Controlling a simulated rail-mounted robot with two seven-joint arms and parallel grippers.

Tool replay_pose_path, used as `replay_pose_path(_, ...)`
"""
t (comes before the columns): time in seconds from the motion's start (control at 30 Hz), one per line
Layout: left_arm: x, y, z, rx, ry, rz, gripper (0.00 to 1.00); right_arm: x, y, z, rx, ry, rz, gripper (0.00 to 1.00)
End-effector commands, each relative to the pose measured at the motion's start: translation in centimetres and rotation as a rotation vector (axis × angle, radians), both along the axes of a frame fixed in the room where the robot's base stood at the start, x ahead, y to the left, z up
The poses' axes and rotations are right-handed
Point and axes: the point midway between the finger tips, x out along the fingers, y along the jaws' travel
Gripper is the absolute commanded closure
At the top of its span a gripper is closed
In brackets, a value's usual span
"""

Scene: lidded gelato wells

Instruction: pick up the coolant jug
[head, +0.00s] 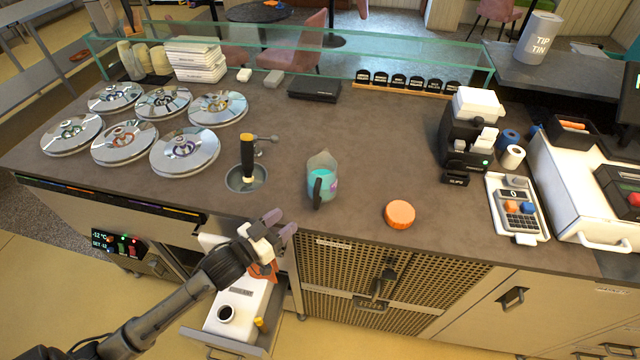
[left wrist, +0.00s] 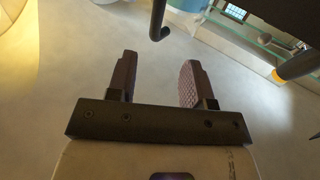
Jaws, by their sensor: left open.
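A clear jug (head: 322,178) with teal liquid and a dark handle stands upright on the counter. A white container (head: 240,303) with a dark round opening sits in the open drawer below; its label is too small to read, so I cannot tell which of the two is called the coolant jug. My left gripper (head: 280,224) is open and empty at the counter's front edge, above the drawer and to the front left of the clear jug. Its two spread fingers (left wrist: 156,80) also show in the left wrist view, with nothing between them. My right gripper is not in view.
An orange lid (head: 400,214) lies right of the clear jug. A round sink well (head: 246,178) with a black-handled tool is to its left, beyond it several lidded wells. The open drawer (head: 225,342) juts out below my arm. A glass guard (head: 400,72) runs along the back.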

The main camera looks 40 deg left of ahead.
Motion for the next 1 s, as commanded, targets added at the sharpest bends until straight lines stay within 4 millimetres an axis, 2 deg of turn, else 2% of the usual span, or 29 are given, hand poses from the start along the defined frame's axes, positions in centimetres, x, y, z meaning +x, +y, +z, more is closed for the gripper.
replay_pose_path(0.1,2.1,-0.2,0.0,0.0,-0.001,0.0,0.53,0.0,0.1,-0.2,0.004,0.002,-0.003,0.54)
replay_pose_path(0.3,4.6,-0.5,0.0,0.001,0.001,0.001,0.53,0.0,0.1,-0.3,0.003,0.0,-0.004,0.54)
replay_pose_path(0.6,6.0,-0.7,0.0,0.001,0.002,0.0,0.53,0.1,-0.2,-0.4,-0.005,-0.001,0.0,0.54)
replay_pose_path(1.0,10.3,-1.4,0.3,0.002,0.002,0.001,0.53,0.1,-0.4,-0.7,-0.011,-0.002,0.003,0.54)
